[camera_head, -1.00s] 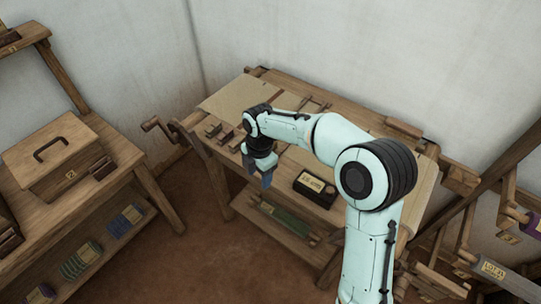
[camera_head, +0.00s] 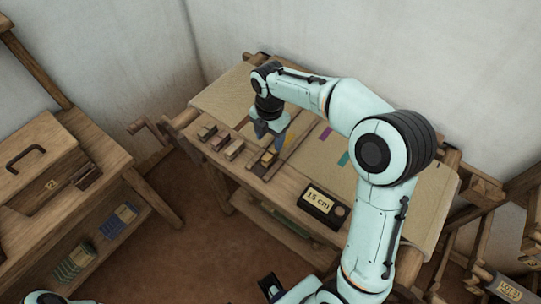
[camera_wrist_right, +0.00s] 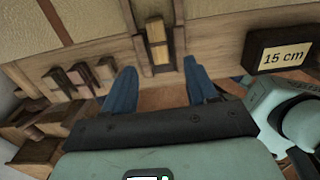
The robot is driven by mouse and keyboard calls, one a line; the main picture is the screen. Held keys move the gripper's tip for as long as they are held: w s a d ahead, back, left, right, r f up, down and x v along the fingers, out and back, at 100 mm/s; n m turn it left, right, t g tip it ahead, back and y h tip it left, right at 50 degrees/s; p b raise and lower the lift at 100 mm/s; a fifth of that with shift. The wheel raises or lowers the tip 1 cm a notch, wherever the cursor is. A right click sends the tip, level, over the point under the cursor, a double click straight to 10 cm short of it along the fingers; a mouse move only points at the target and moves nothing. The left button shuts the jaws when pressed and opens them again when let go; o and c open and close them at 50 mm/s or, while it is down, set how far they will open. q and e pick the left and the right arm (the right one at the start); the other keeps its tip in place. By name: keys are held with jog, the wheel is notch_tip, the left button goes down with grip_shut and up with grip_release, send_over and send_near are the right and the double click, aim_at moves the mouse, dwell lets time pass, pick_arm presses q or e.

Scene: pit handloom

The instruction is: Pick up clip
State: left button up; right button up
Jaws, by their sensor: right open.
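A small wooden clip with a pale top (camera_head: 268,158) lies near the front edge of the wooden bench (camera_head: 285,193). In the right wrist view a pale-topped wooden piece, which looks like this clip (camera_wrist_right: 157,45), sits between dark wooden side strips, ahead of and between my fingers. My right gripper (camera_head: 267,132) is above the bench, pointing down, beside and behind the clip. Its two blue fingers (camera_wrist_right: 155,85) are apart with nothing between them in the wrist view.
Several small wooden blocks (camera_head: 221,141) lie left of the clip. A dark box reading "15 cm" (camera_head: 318,202) stands to the right. Tan cloth (camera_head: 225,100) covers the back of the bench. A side table with a wooden chest (camera_head: 40,150) stands left.

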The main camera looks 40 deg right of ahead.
aim_at(270, 153)
jog(key=f, duration=0.7)
jog(key=shift+w+d+f+b, duration=0.1)
jog(key=shift+d+f+b, duration=0.2)
jog(key=shift+f, duration=0.1)
jog(key=shift+c, duration=0.3)
grip_shut()
